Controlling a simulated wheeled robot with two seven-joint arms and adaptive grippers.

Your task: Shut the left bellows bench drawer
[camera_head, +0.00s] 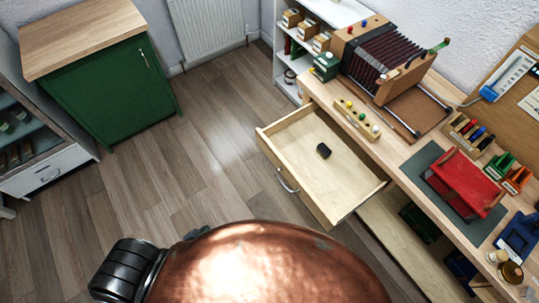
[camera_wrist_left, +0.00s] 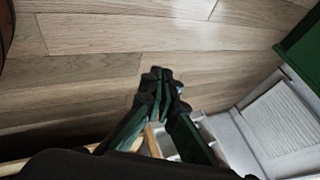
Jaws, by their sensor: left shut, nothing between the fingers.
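The bellows bench drawer (camera_head: 300,146) is pulled well out from the workbench (camera_head: 380,147) in the head view. It is pale wood, with a metal handle (camera_head: 287,182) on its front. A small black block (camera_head: 323,150) lies inside it. My left gripper (camera_wrist_left: 160,78) shows in the left wrist view with its dark fingers together and nothing between them, above the floor. A pale wooden edge (camera_wrist_left: 151,140) shows behind the fingers; I cannot tell whether they touch it. In the head view my copper-coloured arm part covers the bottom middle, and the left fingers cannot be made out. My right gripper is not in view.
A bellows instrument (camera_head: 385,55), a red bellows piece (camera_head: 463,183) and tools stand on the bench. A green cabinet (camera_head: 110,90) stands at the upper left, a white shelf (camera_head: 287,75) beside the bench. The floor (camera_head: 200,160) left of the drawer is clear.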

